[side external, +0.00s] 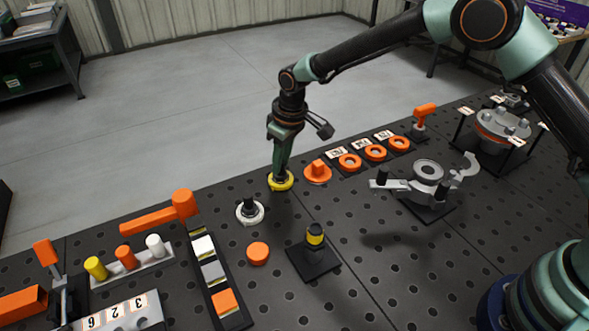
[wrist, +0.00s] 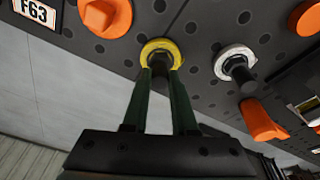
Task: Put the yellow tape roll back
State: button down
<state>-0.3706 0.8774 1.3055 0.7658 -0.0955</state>
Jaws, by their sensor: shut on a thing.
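The yellow tape roll (side external: 281,186) is a yellow ring low at the board's far edge. In the wrist view the yellow ring (wrist: 148,50) surrounds a dark stub (wrist: 160,64). My gripper (side external: 280,172) points straight down over it, its green fingers (wrist: 159,76) shut on either side of the stub. I cannot tell whether the ring touches the board. A black stand (side external: 314,260) with a short yellow-and-black post (side external: 315,237) is nearer the camera, to the right.
A white ring with a black stub (side external: 249,211) and an orange disc (side external: 258,253) lie nearby. An orange knob (side external: 317,173) is just right of my gripper, with orange rings (side external: 375,152) beyond. A grey clamp fixture (side external: 427,178) stands further right.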

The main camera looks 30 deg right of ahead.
jog(key=shift+f, duration=0.15)
jog(key=shift+c, duration=1.9)
grip_release()
jog(key=shift+s+d+r, duration=0.1)
jog(key=shift+s+r, duration=0.05)
jog(key=shift+r, duration=0.65)
jog(key=shift+s+r, duration=0.1)
jog(key=shift+r, duration=2.6)
